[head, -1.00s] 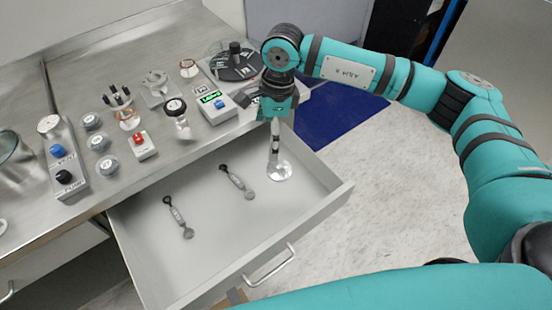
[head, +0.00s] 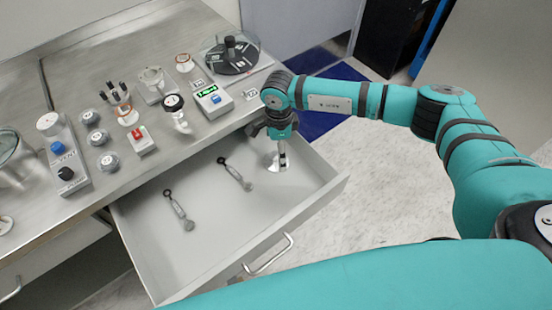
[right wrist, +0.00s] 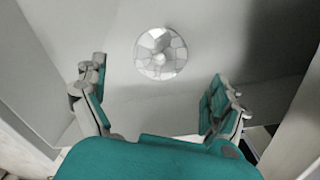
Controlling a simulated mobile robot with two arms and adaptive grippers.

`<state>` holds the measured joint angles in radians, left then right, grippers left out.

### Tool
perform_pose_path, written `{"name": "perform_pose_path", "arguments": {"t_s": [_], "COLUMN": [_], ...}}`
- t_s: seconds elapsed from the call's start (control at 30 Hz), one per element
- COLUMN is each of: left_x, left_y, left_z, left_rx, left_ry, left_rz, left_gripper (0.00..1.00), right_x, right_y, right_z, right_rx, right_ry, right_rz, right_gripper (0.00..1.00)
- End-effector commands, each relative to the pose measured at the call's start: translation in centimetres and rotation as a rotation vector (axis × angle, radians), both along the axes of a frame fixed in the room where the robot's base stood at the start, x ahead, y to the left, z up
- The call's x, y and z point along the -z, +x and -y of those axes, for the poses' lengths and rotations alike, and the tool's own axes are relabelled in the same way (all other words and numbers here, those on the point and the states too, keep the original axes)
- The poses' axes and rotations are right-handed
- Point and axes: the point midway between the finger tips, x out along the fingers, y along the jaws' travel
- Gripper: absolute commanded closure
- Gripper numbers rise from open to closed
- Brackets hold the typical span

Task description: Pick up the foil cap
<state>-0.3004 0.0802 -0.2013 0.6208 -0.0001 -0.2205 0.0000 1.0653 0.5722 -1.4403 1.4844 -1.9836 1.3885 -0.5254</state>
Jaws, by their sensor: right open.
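The foil cap (right wrist: 161,53) is a round, shiny, faceted silver disc lying on the floor of the open drawer. In the head view the foil cap (head: 275,167) shows at the drawer's back right, partly hidden by my right gripper (head: 281,160). In the right wrist view my right gripper (right wrist: 160,90) is open, its fingers wide apart and empty. The cap lies beyond the fingertips, roughly centred between them, and neither finger appears to touch it. My left gripper is not in view.
The open drawer (head: 225,228) also holds two small tools, a left one (head: 177,207) and a right one (head: 236,173). Its right wall (head: 318,207) stands near my gripper. The steel bench (head: 90,75) above carries a green-display box (head: 213,99), a red-switch box (head: 140,139) and other items.

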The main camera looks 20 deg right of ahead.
Motion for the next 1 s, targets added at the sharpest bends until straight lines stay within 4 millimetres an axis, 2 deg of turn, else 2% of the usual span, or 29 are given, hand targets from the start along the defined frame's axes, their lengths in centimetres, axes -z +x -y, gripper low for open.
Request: {"name": "perform_pose_path", "arguments": {"t_s": [0.13, 0.3, 0.57, 0.9, 1.0], "left_x": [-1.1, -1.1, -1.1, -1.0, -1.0], "left_y": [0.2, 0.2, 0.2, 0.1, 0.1], "left_z": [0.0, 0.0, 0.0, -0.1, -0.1], "left_rx": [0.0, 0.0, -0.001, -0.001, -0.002], "left_ry": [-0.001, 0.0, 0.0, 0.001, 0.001], "left_rz": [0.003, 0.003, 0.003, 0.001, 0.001], "left_gripper": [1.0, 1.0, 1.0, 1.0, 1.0], "right_x": [2.2, 4.1, 4.4, 4.3, 4.4], "right_y": [-0.3, -0.2, -0.1, -0.1, -0.1], "right_z": [-0.2, -0.1, -0.1, -0.1, -0.1], "right_rx": [-0.001, 0.0, 0.0, 0.0, 0.0], "right_ry": [0.0, 0.0, 0.001, 0.0, 0.0], "right_rz": [-0.005, -0.004, -0.002, -0.002, -0.002], "right_gripper": [0.03, 0.03, 0.04, 0.48, 0.48]}}
